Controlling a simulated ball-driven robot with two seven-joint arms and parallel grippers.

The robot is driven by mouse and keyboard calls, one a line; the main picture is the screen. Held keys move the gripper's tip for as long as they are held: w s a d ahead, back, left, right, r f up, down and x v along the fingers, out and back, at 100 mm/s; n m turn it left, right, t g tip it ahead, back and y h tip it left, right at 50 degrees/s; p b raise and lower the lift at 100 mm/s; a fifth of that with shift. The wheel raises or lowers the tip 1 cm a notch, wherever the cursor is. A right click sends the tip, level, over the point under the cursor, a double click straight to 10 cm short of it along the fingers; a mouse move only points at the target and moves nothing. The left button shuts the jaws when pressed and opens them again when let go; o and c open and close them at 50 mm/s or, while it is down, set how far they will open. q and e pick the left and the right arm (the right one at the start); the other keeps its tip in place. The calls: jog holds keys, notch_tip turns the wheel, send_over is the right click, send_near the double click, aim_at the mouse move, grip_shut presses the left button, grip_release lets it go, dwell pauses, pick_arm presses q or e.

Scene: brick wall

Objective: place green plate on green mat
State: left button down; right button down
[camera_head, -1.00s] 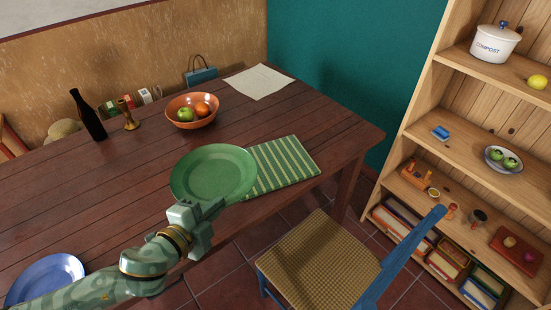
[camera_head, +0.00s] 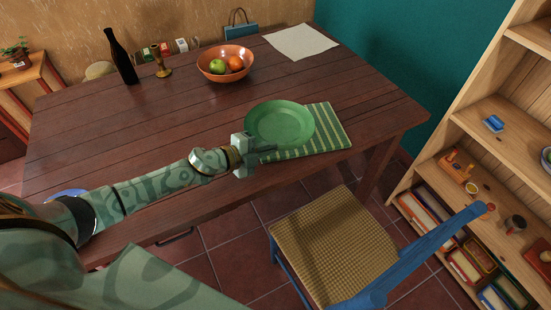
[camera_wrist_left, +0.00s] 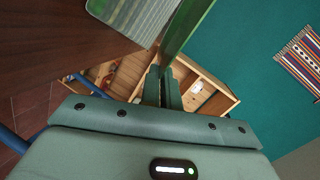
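The green plate (camera_head: 280,126) is held at its near-left rim by my left gripper (camera_head: 262,150). In the head view it overlaps the left part of the green striped mat (camera_head: 335,130), whose right part shows. In the left wrist view, the plate (camera_wrist_left: 187,24) is seen nearly edge-on, running up from between the nearly closed fingers (camera_wrist_left: 163,88). I cannot tell how high the plate is above the mat. My right gripper is not in view.
On the wooden table (camera_head: 150,120) are an orange bowl of fruit (camera_head: 212,66), a dark bottle (camera_head: 121,60), a candlestick (camera_head: 161,66) and white paper (camera_head: 300,42). A blue plate (camera_head: 68,193) is mostly hidden by my arm. A chair (camera_head: 335,240) stands in front; shelves (camera_head: 480,120) are at right.

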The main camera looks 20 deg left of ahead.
pick_arm(q)
jog(key=shift+w+d+f+b, duration=0.25)
jog(key=shift+w+f, duration=0.15)
jog(key=shift+f, duration=0.1)
jog(key=shift+w+d+f+b, duration=0.15)
jog(key=shift+w+f+b, duration=0.05)
jog(key=shift+w+f, duration=0.25)
notch_tip(320, 180, down, 4)
jog(key=b, duration=0.2)
jog(key=shift+r+b, duration=0.15)
jog(key=shift+b, duration=0.2)
jog(key=shift+r, duration=0.25)
jog(key=shift+f, duration=0.2)
jog(key=c, duration=1.6)
grip_release()
jog(key=shift+c, duration=0.2)
jog(key=shift+r+p, duration=0.3)
jog(key=p+v, duration=0.2)
jog(key=v, duration=1)
jog(key=shift+f, duration=0.1)
